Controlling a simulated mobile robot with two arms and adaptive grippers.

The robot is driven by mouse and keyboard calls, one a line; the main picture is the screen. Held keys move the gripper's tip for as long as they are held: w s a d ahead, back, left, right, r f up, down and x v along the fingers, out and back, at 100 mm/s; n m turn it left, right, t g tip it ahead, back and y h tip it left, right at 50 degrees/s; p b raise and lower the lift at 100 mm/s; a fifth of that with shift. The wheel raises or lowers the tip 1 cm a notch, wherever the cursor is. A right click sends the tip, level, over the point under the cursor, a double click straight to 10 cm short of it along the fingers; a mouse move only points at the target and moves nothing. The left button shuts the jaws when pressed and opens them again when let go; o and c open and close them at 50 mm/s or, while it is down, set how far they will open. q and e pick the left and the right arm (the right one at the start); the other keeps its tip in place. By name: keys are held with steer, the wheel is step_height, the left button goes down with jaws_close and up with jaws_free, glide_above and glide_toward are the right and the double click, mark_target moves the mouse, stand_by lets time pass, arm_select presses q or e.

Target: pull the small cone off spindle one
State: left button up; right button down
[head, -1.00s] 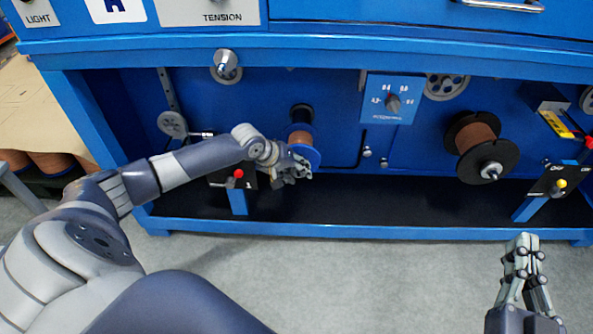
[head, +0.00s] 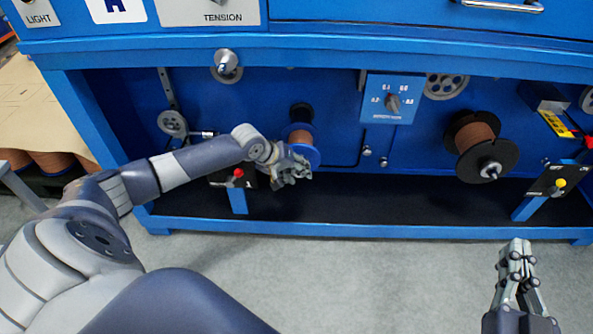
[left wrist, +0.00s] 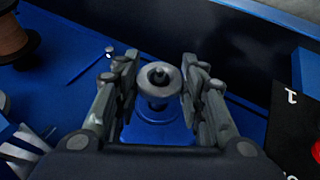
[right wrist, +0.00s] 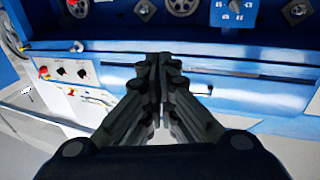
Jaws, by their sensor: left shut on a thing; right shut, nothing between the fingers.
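My left gripper (head: 299,173) is in front of the left spool (head: 300,137), which has copper wire and a blue front flange. In the left wrist view, its fingers are on both sides of a small grey round cone (left wrist: 159,80) with a dark centre and are shut on it. The blue flange (left wrist: 155,132) lies behind the cone. In the head view my fingers hide the cone; I cannot tell whether it is clear of the spindle tip. My right gripper (head: 518,247) is shut and empty, low at the right; its fingers also show together in the right wrist view (right wrist: 163,62).
A larger dark-flanged copper spool (head: 478,145) is on the right. A dial panel (head: 392,98) is above right. The black shelf (head: 400,198) below is clear.

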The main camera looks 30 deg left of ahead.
steer(key=shift+f, duration=0.4)
steer(key=shift+d+f+g, duration=0.1)
steer(key=shift+f+g, duration=0.2)
steer(key=shift+s+f, duration=0.1)
steer(key=shift+d+f, duration=0.1)
steer(key=shift+f, duration=0.15)
steer(key=shift+f, duration=0.1)
steer(key=shift+f+g+h+p, duration=0.25)
steer(key=shift+g+h+p, duration=0.05)
steer(key=shift+g, duration=0.1)
steer(key=shift+s+d+f+g, duration=0.15)
steer(key=shift+f+g, duration=0.15)
steer(key=shift+f, duration=0.15)
steer(key=shift+f, duration=0.25)
steer(key=shift+s+d+f, duration=0.1)
steer(key=shift+f, duration=0.15)
